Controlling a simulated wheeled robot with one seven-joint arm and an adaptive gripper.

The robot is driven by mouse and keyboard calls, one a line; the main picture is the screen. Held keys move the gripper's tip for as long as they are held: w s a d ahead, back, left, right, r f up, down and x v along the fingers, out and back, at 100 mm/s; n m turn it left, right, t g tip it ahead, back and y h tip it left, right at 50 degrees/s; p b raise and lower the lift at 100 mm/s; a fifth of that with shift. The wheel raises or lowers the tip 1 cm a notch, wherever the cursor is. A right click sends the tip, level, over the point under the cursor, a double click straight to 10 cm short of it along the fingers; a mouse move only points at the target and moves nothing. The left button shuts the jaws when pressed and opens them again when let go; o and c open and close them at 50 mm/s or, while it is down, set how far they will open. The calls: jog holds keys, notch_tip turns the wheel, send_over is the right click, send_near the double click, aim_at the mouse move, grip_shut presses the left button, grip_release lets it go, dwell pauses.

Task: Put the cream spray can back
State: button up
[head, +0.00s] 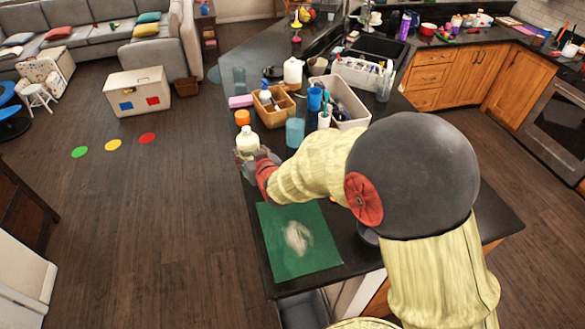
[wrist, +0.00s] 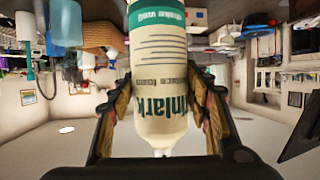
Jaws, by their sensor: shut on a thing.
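The cream spray can (head: 247,141) is in my gripper near the left edge of the dark counter (head: 246,185) in the head view. The wrist view shows the can (wrist: 160,90) up close, cream with a teal band and dark lettering, its narrow tip towards my palm. My gripper (head: 258,160) is shut on the can, with one finger on each side in the wrist view (wrist: 160,108). My gripper hides the can's lower part in the head view. I cannot tell whether the can touches the counter.
An orange-topped container (head: 242,117), a pink sponge (head: 240,101) and a wooden caddy (head: 280,117) stand beyond the can. A light-blue cup (head: 295,132) and a pale bin (head: 352,123) are to the right. A smeared green mat (head: 320,255) lies nearer. Floor is beyond the counter's left edge.

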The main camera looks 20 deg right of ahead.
jog(key=shift+w+d+f+p, duration=0.55)
jog(key=shift+d+f+p, duration=0.1)
jog(key=shift+d+f, duration=1.4)
jog(key=shift+w+d+f+p, duration=0.5)
jog(key=shift+d+f+p, duration=0.1)
jog(key=shift+d+f, duration=1.45)
jog(key=shift+w+d+f+p, duration=0.55)
jog(key=shift+d+f+p, duration=0.1)
jog(key=shift+d+f, duration=1.4)
jog(key=shift+f, duration=0.2)
jog(key=o, duration=1.5)
jog(key=shift+a, duration=0.1)
jog(key=shift+o, duration=0.4)
